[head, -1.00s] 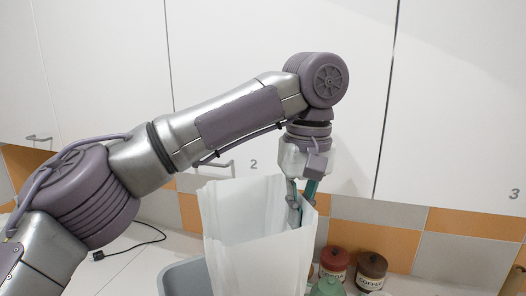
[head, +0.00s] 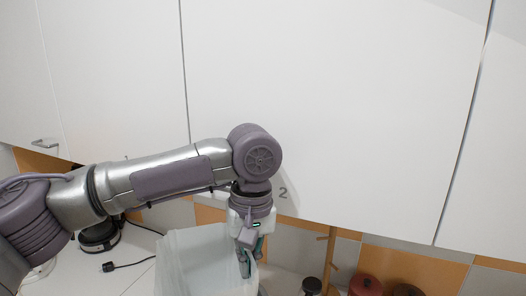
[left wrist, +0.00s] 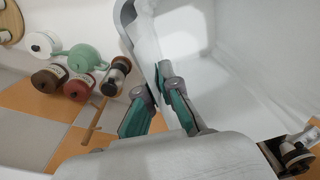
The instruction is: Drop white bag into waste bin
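The white bag (head: 195,260) stands with its mouth open upward, in the lower middle of the head view. Its pale inside fills much of the left wrist view (left wrist: 240,75). My left gripper (head: 248,262) points down at the bag's right rim. The bag's lower part is hidden. My right gripper is out of view.
A red jar (head: 365,286) and a dark-lidded jar (head: 311,286) stand right of the bag. The left wrist view also shows a green teapot (left wrist: 82,57). White cabinets (head: 330,100) close in above. A black cable (head: 125,265) lies on the counter at left.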

